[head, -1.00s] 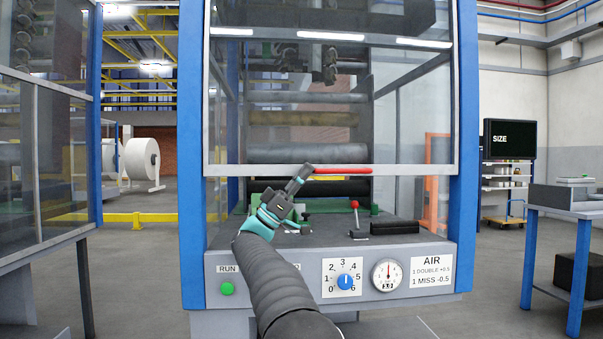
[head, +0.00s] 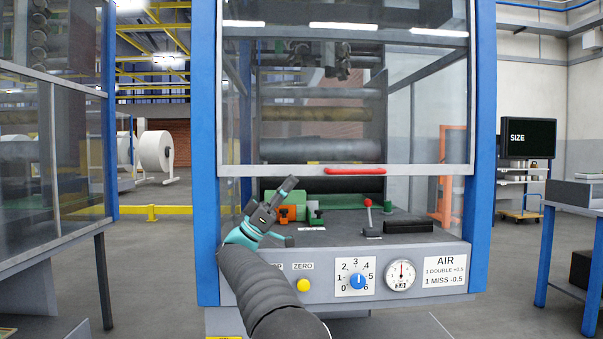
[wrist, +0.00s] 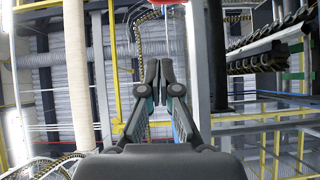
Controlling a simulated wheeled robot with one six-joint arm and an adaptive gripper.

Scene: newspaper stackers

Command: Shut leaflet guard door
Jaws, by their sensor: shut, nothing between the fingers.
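The guard door (head: 420,130) is a clear pane in a frame on the blue-posted machine. Its lower edge stands above the machine's deck (head: 330,238), leaving an open gap. A red bar handle (head: 355,170) sits on that edge. My gripper (head: 292,182) is shut and empty, left of the handle and slightly below it, apart from it in the head view. In the wrist view my gripper's fingers (wrist: 158,68) meet at the tips with nothing between them. A red piece, seemingly the handle (wrist: 166,2), shows at the top edge there.
A red-knobbed lever (head: 368,212) and a black block (head: 408,226) stand on the deck. The front panel has a yellow button (head: 303,285), a blue dial (head: 357,281) and a gauge (head: 400,274). A blue-legged table (head: 575,205) stands at right.

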